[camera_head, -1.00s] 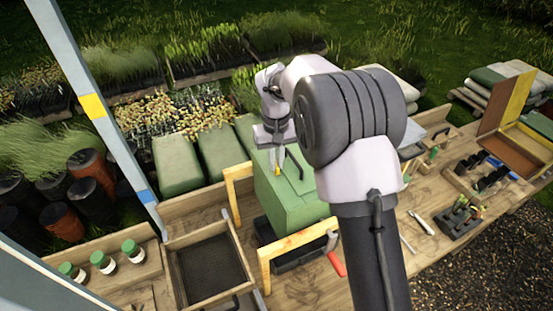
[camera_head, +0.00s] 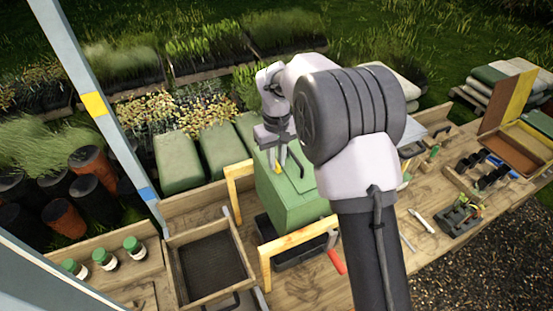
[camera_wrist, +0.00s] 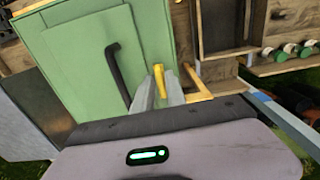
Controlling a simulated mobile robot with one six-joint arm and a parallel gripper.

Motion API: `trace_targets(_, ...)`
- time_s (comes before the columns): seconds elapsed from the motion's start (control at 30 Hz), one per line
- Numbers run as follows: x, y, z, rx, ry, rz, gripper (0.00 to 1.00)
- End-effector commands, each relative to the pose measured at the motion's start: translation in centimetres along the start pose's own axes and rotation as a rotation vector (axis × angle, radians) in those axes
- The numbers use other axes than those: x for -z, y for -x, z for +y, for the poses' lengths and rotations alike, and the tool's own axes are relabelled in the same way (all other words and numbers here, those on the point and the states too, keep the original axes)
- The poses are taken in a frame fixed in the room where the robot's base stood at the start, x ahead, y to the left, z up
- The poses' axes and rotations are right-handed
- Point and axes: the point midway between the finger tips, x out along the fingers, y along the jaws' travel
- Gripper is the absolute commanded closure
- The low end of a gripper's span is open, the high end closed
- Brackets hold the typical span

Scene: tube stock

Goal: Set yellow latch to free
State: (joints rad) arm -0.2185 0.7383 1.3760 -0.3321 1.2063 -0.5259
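A green box (camera_head: 290,205) stands on the bench, with a black handle on its green door, which shows in the wrist view (camera_wrist: 117,70). The small yellow latch (camera_wrist: 160,80) sits on the door beside the handle; it is also a small yellow spot in the head view (camera_head: 278,168). My gripper (camera_head: 277,158) is at the latch. In the wrist view its two grey fingers (camera_wrist: 161,88) stand on either side of the latch, apart from each other. Whether either finger touches the latch is hard to tell.
A wooden frame (camera_head: 240,172) stands close around the box. A red-handled tool (camera_head: 336,261) is at its near side. A mesh-bottomed tray (camera_head: 235,247) and several green-capped jars (camera_head: 133,245) lie to the left. Small trays and tools occupy the right of the bench.

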Motion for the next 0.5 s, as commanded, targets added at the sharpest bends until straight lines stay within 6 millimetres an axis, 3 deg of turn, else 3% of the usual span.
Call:
trace_targets(0.37,0.0,0.1,0.0,0.000,-0.001,0.000,0.69)
trace_targets(0.5,0.1,1.9,0.0,-0.001,0.000,0.004,0.69)
